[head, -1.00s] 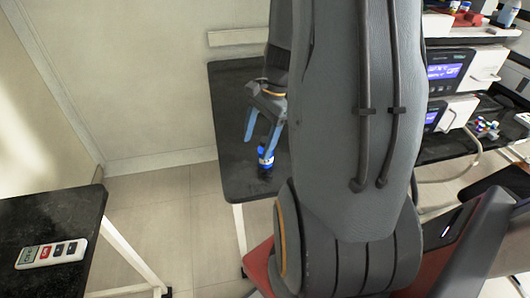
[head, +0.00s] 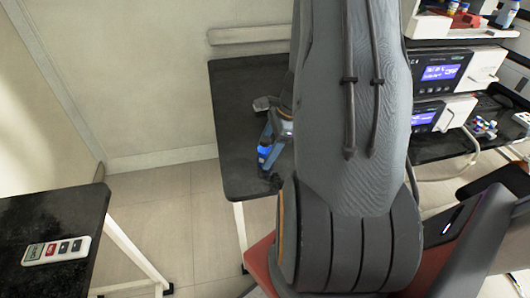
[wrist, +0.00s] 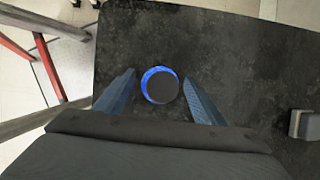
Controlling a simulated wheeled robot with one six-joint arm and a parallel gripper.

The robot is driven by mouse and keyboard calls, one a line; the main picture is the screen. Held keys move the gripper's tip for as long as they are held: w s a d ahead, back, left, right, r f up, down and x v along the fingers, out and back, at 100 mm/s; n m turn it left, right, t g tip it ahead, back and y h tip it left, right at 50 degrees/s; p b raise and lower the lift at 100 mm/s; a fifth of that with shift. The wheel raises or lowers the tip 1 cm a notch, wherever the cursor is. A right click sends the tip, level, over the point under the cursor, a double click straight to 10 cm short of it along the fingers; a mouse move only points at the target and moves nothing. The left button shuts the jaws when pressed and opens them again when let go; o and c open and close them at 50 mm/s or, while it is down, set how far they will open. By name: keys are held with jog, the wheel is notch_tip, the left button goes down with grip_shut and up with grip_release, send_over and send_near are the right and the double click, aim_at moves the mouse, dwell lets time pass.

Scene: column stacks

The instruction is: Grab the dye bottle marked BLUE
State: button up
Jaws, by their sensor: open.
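The dye bottle (wrist: 160,85) shows in the wrist view from above, with a dark round cap and a blue ring around it. It stands on the black table (wrist: 225,40). My gripper (wrist: 160,90) is open, with one blue finger on each side of the bottle and a gap visible on both sides. In the head view, the blue fingers of my gripper (head: 268,150) are low over the table, and the bottle (head: 264,151) shows partly between them as a blue patch. No lettering is readable on it.
A small grey block (wrist: 304,124) lies on the table to the right in the wrist view. A second black table (head: 40,218) with a white remote-like device (head: 57,250) stands at the left. Instruments with lit screens (head: 440,72) stand at the right.

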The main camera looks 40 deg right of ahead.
jog(key=shift+a+f, duration=0.15)
jog(key=shift+f, duration=0.25)
jog(key=c, duration=1.3)
jog(key=shift+o, duration=0.2)
jog(key=shift+w+r, duration=0.1)
jog(key=shift+r, duration=0.05)
